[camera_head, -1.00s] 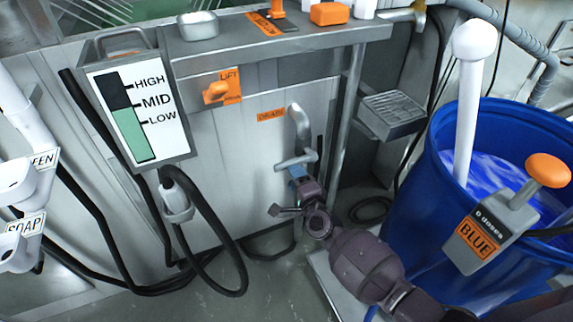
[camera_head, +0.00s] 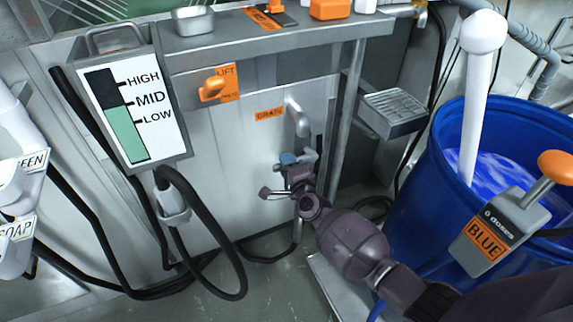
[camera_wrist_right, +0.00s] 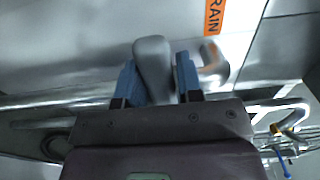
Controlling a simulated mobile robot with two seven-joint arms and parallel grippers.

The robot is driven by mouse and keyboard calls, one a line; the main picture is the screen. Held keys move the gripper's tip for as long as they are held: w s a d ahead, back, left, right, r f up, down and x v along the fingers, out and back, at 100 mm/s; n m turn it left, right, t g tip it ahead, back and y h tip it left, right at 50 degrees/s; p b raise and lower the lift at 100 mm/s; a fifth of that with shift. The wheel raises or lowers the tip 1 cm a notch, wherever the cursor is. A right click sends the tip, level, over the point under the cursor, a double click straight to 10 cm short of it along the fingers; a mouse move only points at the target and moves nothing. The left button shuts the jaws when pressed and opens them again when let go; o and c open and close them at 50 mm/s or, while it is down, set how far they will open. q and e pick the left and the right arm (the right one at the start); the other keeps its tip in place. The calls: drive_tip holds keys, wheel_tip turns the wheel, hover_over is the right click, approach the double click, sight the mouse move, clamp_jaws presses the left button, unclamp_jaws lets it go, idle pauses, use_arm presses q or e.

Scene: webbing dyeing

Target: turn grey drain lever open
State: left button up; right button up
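The grey drain lever is a rounded bar on the steel panel beneath the orange drain label (camera_head: 269,115). In the right wrist view the lever (camera_wrist_right: 153,65) stands between the two blue fingers of my right gripper (camera_wrist_right: 158,82). The fingers are apart, one on each side of it, and very close to it. Firm contact cannot be made out. In the head view my right gripper (camera_head: 298,160) is at the lever and largely hides it. A grey curved pipe (camera_head: 300,122) is just above. My left gripper is out of view.
A blue barrel (camera_head: 425,205) with a dosing box (camera_head: 492,225) stands at the right, close to my right arm. A level gauge (camera_head: 135,105), black hoses (camera_head: 240,265) and an orange lift handle (camera_head: 213,88) are at the left. A grated shelf (camera_head: 393,110) juts out right of the drain.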

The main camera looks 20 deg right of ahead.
drive_tip(key=c, duration=0.4)
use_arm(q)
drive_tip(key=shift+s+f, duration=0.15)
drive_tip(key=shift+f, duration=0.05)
use_arm(e)
clamp_jaws()
drive_tip(key=shift+f, duration=0.2)
drive_tip(key=shift+f+n, duration=0.4)
drive_tip(key=shift+n, duration=0.2)
use_arm(q)
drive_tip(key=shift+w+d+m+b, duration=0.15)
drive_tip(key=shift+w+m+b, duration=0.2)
drive_tip(key=shift+b, duration=0.65)
use_arm(e)
drive_tip(key=d+f+n, duration=0.7)
drive_tip(key=n, duration=0.8)
drive_tip(key=shift+w, duration=0.1)
